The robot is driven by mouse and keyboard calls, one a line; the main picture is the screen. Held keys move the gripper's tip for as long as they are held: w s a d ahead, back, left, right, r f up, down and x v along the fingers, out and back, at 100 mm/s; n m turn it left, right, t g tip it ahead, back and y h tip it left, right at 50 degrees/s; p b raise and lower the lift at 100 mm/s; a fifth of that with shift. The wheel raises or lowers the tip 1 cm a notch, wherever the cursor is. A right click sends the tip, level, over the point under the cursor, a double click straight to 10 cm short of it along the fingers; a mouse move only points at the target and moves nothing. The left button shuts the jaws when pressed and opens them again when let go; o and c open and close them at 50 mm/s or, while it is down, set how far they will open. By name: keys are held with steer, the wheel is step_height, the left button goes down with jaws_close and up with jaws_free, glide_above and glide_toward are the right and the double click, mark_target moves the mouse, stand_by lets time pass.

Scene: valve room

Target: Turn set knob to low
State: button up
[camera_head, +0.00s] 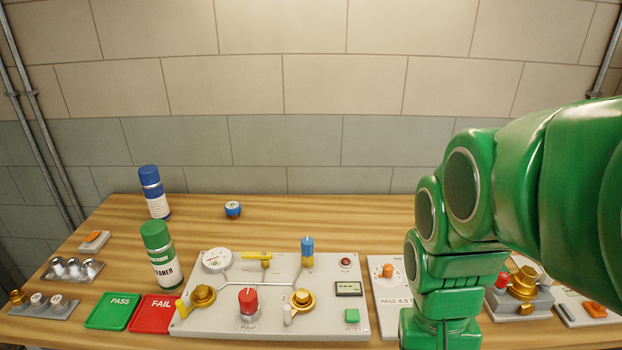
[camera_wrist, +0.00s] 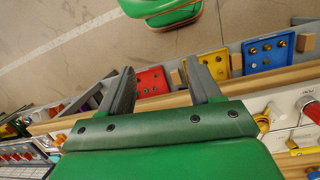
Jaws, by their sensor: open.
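An orange knob (camera_head: 387,270), which may be the set knob, sits on a small white panel (camera_head: 388,286) right of the main board. The panel's printing reads partly "PASS 4.0"; my green arm covers its right part. I cannot read any low mark. A red knob (camera_head: 248,299) stands on the main board. My gripper (camera_wrist: 160,68) is open and empty in the wrist view, with its two grey fingers apart over the edge of the bench. In the head view my arm comes down at the right and its gripper end is out of sight.
The main board (camera_head: 223,319) carries brass valves, a gauge (camera_head: 217,260) and a green button (camera_head: 352,315). A green-capped can (camera_head: 161,254) and a blue can (camera_head: 154,192) stand left. Red (camera_wrist: 152,81) and blue (camera_wrist: 265,53) trays show in the wrist view. The bench's back is mostly clear.

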steer(key=w+d+m, duration=0.2)
steer(key=w+m, duration=0.1)
steer(key=w, duration=0.2)
steer(key=m+t, duration=0.3)
steer(key=m, duration=1.2)
glide_above(307, 240)
step_height(307, 240, down, 3)
steer(key=shift+f+y, duration=0.15)
steer(key=shift+y, duration=0.15)
steer(key=shift+f, duration=3.85)
steer(key=c, duration=1)
steer(key=shift+c, duration=0.2)
